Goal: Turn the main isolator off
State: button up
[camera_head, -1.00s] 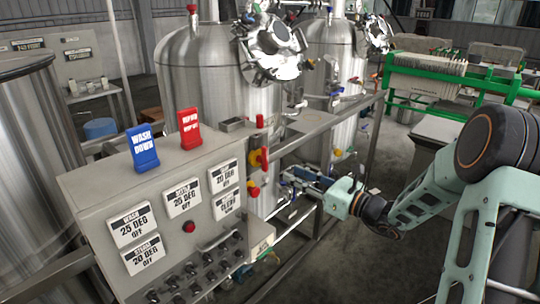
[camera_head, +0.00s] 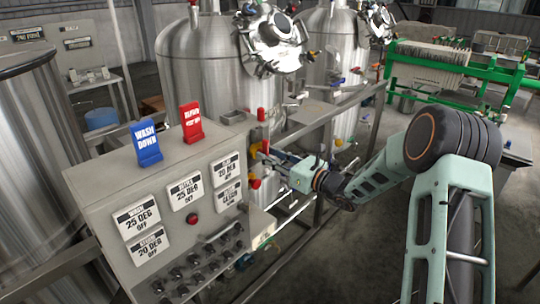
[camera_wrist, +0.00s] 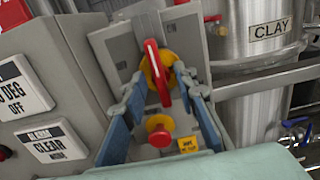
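The main isolator is a red handle (camera_wrist: 157,72) on a round yellow base, on the side face of the grey control panel. In the wrist view the handle is close to upright, tilted slightly. In the head view the isolator (camera_head: 254,150) is partly hidden by my gripper (camera_head: 272,160). My gripper (camera_wrist: 152,55) is open, with one blue-grey finger on each side of the handle. A gap shows between the handle and each finger; I cannot tell whether the tips have reached its depth. A red mushroom button (camera_wrist: 159,132) sits below the handle on the same face.
The grey panel (camera_head: 110,205) carries white labels, knobs and blue and red signs. A small yellow label (camera_wrist: 187,144) is beside the red button. Steel tanks (camera_head: 205,75) stand behind, and a metal rail (camera_head: 335,112) runs at the back right.

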jog(key=shift+c, duration=0.3)
grip_shut()
jog(key=shift+f+b, duration=0.1)
jog(key=shift+b, duration=0.4)
jog(key=n+b, duration=0.9)
jog(key=b, duration=0.8)
jog(key=n+b, duration=0.9)
jog(key=b, duration=0.8)
jog(key=shift+s+f+b, duration=0.15)
jog(key=shift+b, duration=0.15)
